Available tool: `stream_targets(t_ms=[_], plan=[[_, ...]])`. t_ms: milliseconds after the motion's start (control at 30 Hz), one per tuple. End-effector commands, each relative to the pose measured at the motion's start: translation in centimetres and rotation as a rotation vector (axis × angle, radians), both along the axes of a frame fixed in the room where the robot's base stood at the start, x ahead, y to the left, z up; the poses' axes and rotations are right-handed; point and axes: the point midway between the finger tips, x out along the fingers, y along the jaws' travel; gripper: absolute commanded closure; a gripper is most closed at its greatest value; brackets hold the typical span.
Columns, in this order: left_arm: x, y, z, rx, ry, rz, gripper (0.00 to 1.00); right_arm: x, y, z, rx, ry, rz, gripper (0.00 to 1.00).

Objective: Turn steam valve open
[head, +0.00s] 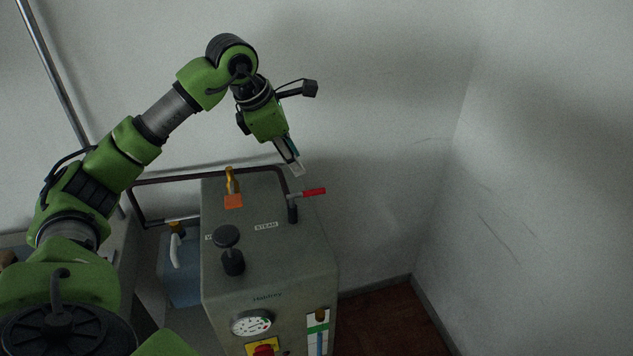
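The steam valve (293,212) is a dark upright post on the top right of the grey machine. Its lever has a red handle (314,191) that points to the right. A STEAM label (266,226) sits just left of the post. My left gripper (297,170) is just above and behind the valve in the picture, pointing down. It looks apart from the red handle, though the depth gap is hard to judge. Its fingers show nearly edge-on, so their opening is unclear. I see nothing held in it. My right gripper is out of view.
The machine top (290,256) also bears a black knob (228,238) and a brass fitting with an orange tag (233,200). A dark rail (165,181) runs behind. The front has a gauge (252,323) and red knob (264,349). Walls stand behind and right.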

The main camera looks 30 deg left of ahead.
Motion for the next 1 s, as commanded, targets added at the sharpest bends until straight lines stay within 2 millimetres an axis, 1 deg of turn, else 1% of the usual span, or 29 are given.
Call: stream_targets(t_ms=[33, 100, 200, 233, 333, 500, 600, 767, 967, 1000], plan=[[0.3, -0.2, -1.0, 0.000, 0.006, -0.002, 0.72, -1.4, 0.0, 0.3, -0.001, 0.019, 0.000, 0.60], [0.9, -0.4, -2.2, -0.002, 0.008, -0.002, 0.72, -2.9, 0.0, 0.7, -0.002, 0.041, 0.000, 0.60], [1.8, -0.7, -4.2, -0.003, 0.007, -0.001, 0.72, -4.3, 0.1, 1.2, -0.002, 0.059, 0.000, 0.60], [2.1, -0.7, -4.8, -0.002, 0.006, -0.001, 0.72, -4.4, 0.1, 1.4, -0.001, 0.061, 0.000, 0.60], [3.0, -1.0, -6.6, -0.003, 0.006, -0.002, 0.72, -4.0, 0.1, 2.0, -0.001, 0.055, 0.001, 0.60], [4.1, -1.3, -9.0, -0.004, 0.003, -0.001, 0.72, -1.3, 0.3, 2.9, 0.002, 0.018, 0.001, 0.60], [4.5, -1.4, -9.9, -0.003, 0.003, -0.002, 0.72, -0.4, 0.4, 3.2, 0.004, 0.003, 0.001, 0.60], [4.7, -1.4, -10.6, -0.002, 0.000, -0.002, 0.72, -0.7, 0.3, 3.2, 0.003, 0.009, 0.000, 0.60], [4.8, -1.4, -10.6, -0.002, 0.000, -0.002, 0.72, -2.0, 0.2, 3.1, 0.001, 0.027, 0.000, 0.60], [4.8, -1.4, -10.6, -0.002, 0.000, -0.002, 0.74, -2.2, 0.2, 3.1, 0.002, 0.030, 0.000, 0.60]])
